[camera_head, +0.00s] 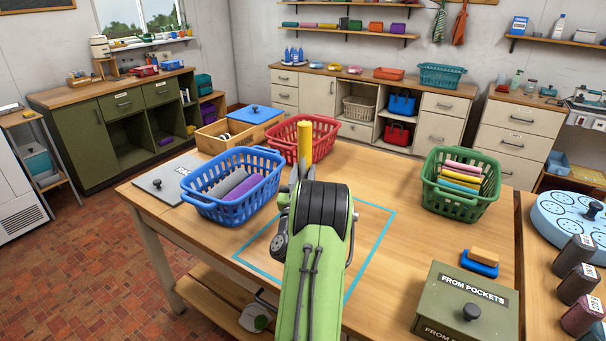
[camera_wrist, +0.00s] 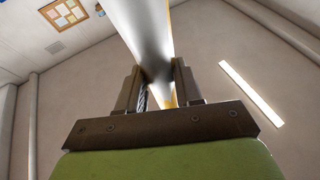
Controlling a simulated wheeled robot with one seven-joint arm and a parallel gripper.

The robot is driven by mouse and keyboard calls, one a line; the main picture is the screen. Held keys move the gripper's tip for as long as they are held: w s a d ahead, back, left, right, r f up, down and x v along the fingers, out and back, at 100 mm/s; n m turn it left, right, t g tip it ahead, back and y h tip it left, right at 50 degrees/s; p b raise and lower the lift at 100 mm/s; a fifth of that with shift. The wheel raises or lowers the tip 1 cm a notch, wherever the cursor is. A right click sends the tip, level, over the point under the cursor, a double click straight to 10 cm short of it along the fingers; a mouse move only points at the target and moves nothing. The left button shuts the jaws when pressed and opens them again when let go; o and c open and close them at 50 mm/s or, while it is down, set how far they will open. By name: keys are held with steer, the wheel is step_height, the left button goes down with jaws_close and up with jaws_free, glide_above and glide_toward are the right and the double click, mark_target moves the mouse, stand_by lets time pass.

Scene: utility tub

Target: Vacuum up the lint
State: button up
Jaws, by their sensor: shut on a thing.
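My gripper (camera_head: 302,172) is raised above the wooden table and points upward. It is shut on a long yellow bar-like tool (camera_head: 304,142), which stands upright in the head view. In the wrist view the tool (camera_wrist: 148,35) runs up between the two fingers (camera_wrist: 160,88), pale grey on its near face with yellow at the edge. I cannot tell whether it is a vacuum. A square of blue tape (camera_head: 375,248) lies on the table, partly hidden behind my arm. I cannot make out any lint; part of the square's inside is hidden.
A blue basket (camera_head: 233,207) with folded cloths and a red basket (camera_head: 322,142) stand left and behind. A green basket (camera_head: 457,204) of towels stands right. A lidded box marked FROM POCKETS (camera_head: 450,298) and a blue-and-tan block (camera_head: 481,262) are front right. Table between is clear.

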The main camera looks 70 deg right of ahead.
mark_target(303, 163)
steer(key=shift+r+p, duration=1.4)
steer(key=shift+r, duration=0.15)
